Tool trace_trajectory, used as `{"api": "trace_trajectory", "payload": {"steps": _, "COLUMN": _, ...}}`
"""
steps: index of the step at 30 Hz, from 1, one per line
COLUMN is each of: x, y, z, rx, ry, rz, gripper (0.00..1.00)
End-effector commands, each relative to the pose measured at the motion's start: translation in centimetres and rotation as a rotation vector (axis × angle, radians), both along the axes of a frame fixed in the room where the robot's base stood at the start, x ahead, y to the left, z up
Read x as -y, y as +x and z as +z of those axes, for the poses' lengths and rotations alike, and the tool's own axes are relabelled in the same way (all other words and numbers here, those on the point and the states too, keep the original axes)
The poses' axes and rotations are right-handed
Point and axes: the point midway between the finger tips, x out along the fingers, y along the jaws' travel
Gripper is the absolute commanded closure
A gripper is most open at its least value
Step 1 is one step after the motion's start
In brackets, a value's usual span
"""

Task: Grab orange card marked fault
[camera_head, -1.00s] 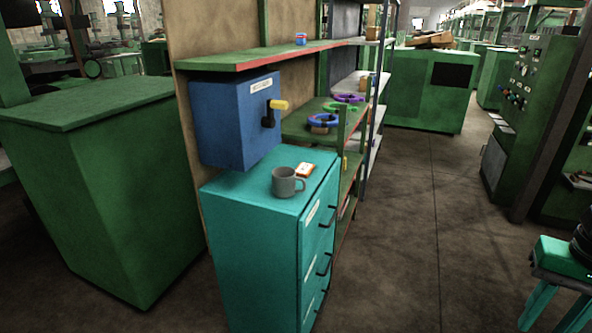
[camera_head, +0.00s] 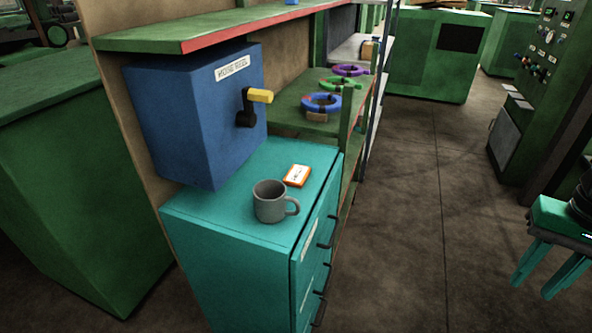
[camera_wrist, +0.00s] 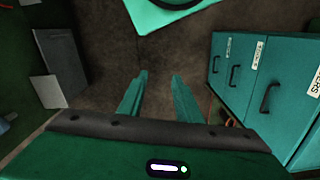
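The orange card (camera_head: 297,175) with a white face lies flat on top of the teal drawer cabinet (camera_head: 237,226). Its printed marking is too small to read. A grey mug (camera_head: 270,203) stands just in front of the card, its handle to the right. The cabinet's drawer fronts (camera_wrist: 246,78) are to the right of the fingers there. The card is not in the wrist view.
A blue box (camera_head: 195,115) with a yellow-handled crank (camera_head: 258,96) stands close behind and left of the card, under a green shelf (camera_head: 215,28). Coloured rings (camera_head: 321,103) lie on a shelf behind. The floor between is clear.

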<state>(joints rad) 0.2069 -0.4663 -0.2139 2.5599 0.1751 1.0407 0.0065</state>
Motion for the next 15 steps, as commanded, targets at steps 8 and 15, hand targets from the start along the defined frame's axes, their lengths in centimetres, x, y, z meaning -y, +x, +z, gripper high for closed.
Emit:
{"api": "trace_trajectory", "payload": {"steps": 8, "x": 0.0, "y": 0.0, "z": 0.0, "rx": 0.0, "ry": 0.0, "rz": 0.0, "gripper": 0.62}}
{"api": "trace_trajectory", "payload": {"steps": 15, "x": -0.4, "y": 1.4, "z": -0.4, "rx": 0.015, "ry": -0.005, "rz": -0.024, "gripper": 0.12}}
